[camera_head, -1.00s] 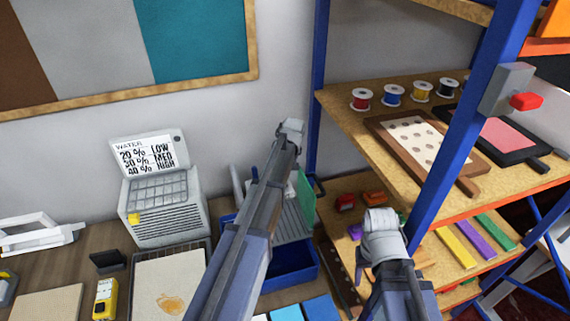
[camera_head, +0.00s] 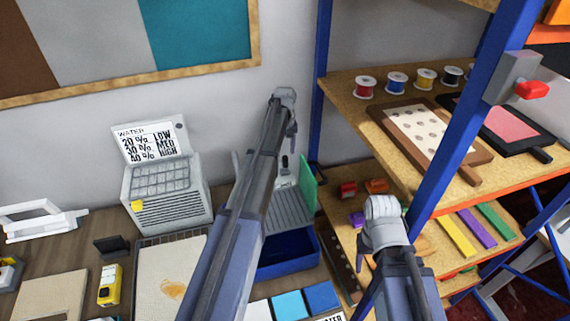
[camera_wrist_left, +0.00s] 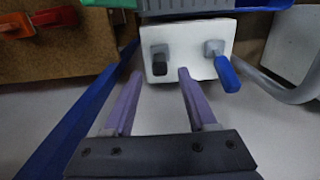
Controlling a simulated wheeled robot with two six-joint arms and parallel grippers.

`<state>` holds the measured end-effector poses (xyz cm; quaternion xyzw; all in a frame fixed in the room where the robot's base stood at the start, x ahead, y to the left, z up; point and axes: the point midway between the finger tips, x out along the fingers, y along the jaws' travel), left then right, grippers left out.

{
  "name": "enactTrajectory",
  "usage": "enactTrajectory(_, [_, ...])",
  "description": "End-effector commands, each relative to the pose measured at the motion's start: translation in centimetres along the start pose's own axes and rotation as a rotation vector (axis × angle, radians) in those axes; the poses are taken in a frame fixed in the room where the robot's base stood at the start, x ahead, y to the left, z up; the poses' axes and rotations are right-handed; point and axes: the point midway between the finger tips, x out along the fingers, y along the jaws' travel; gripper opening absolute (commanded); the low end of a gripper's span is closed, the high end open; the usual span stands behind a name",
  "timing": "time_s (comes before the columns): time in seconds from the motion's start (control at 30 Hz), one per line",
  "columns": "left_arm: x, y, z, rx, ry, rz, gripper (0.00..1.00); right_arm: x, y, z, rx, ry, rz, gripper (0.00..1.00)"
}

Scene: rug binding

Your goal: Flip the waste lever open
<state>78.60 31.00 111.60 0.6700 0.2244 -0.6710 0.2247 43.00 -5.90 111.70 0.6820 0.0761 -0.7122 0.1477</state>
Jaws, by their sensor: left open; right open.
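A white panel (camera_wrist_left: 187,40) with two small levers stands in front of my left gripper. One lever (camera_wrist_left: 159,62) is black, and the other lever (camera_wrist_left: 226,74) is blue and sticks out toward the camera. I cannot tell by a label which one is the waste lever. My left gripper (camera_wrist_left: 155,74) is open and empty, its purple fingers pointing at the panel without visibly touching either lever. In the head view my left arm reaches over the sink unit, with the gripper (camera_head: 292,130) near the wall. My right gripper (camera_head: 385,215) hangs by the shelf, its fingers mostly hidden.
A blue tray (camera_head: 290,262) sits under the grey ribbed board (camera_head: 290,212). A water sign (camera_head: 148,143) on a grey unit stands left. A shelf with a blue post (camera_head: 455,140) is close on the right, carrying spools and boards.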

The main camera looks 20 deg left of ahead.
Motion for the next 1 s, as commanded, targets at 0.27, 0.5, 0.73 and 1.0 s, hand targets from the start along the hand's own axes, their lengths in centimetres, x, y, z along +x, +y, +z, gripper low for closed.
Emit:
enactTrajectory(0.27, [4.2,0.0,0.0,0.000,0.001,0.000,0.57,4.2,-0.4,-0.3,-0.005,0.001,0.001,0.57])
enactTrajectory(0.5, [6.0,0.0,0.0,0.000,0.001,0.000,0.57,6.0,-0.5,-0.4,-0.010,0.000,0.002,0.57])
enactTrajectory(0.73, [5.9,0.0,0.0,0.000,0.001,0.000,0.57,5.9,-0.5,-0.3,-0.011,0.000,0.002,0.57])
enactTrajectory(1.0, [5.9,0.0,0.0,0.000,0.001,0.000,0.35,5.9,-0.5,-0.3,-0.011,0.000,0.002,0.57])
